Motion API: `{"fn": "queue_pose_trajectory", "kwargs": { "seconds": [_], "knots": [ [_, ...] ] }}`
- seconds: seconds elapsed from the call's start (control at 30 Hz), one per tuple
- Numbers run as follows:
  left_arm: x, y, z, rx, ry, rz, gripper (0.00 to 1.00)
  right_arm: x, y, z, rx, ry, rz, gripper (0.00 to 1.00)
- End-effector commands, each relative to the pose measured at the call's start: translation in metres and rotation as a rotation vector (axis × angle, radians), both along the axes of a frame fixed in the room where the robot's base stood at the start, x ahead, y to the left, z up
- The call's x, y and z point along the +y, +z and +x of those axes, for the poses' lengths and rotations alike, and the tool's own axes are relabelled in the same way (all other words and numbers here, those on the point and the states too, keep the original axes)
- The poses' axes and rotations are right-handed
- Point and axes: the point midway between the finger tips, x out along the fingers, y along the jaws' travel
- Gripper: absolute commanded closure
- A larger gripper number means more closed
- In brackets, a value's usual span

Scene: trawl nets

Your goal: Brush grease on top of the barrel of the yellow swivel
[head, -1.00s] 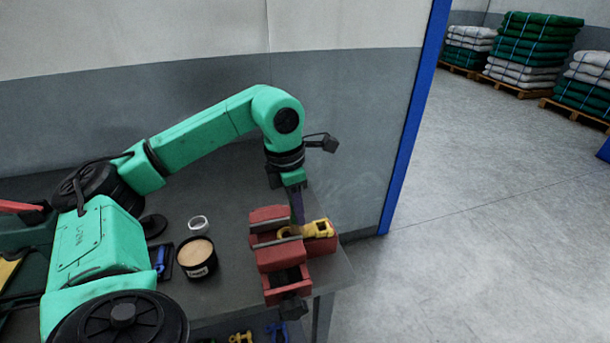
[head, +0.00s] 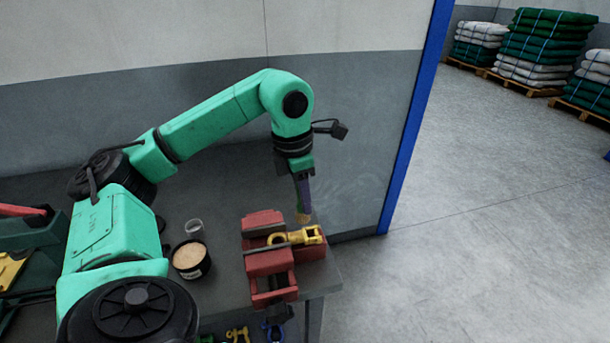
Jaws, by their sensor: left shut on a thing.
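The yellow swivel (head: 294,237) lies clamped across the jaws of a red vise (head: 270,262) on the grey bench. My left gripper (head: 302,180) is shut on a brush (head: 303,202), which points down with its tan bristles (head: 303,218) just above and behind the right part of the swivel. I cannot tell whether the bristles touch it. Any grease on the swivel is too small to make out. A black tub with a tan filling (head: 189,258), likely the grease, stands open left of the vise. My right gripper is not in view.
A second yellow piece (head: 238,335) and a blue shackle (head: 273,332) sit low at the front. Red and green equipment (head: 30,240) is at left. A wall is close behind the bench (head: 225,285).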

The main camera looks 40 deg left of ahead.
Motion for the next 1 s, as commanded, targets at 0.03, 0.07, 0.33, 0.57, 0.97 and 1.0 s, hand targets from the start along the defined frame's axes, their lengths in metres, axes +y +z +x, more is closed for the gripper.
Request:
{"fn": "queue_pose_trajectory", "kwargs": {
  "seconds": [0.03,0.07,0.33,0.57,0.97,1.0],
  "knots": [
    [0.000,0.009,0.000,0.000,0.000,0.000,1.00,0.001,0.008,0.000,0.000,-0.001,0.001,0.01],
    [0.000,0.011,-0.001,0.000,0.000,0.000,1.00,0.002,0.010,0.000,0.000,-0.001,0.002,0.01],
    [0.002,0.031,-0.003,0.000,0.001,0.000,1.00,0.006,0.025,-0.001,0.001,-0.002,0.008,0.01],
    [0.002,0.032,-0.003,0.000,0.001,0.000,1.00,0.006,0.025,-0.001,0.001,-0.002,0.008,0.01],
    [0.001,0.031,-0.002,0.000,-0.010,0.000,1.00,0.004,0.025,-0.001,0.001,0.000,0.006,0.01],
    [-0.002,0.029,-0.002,0.000,-0.033,-0.001,1.00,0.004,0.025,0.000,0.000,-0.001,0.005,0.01]
  ]
}}
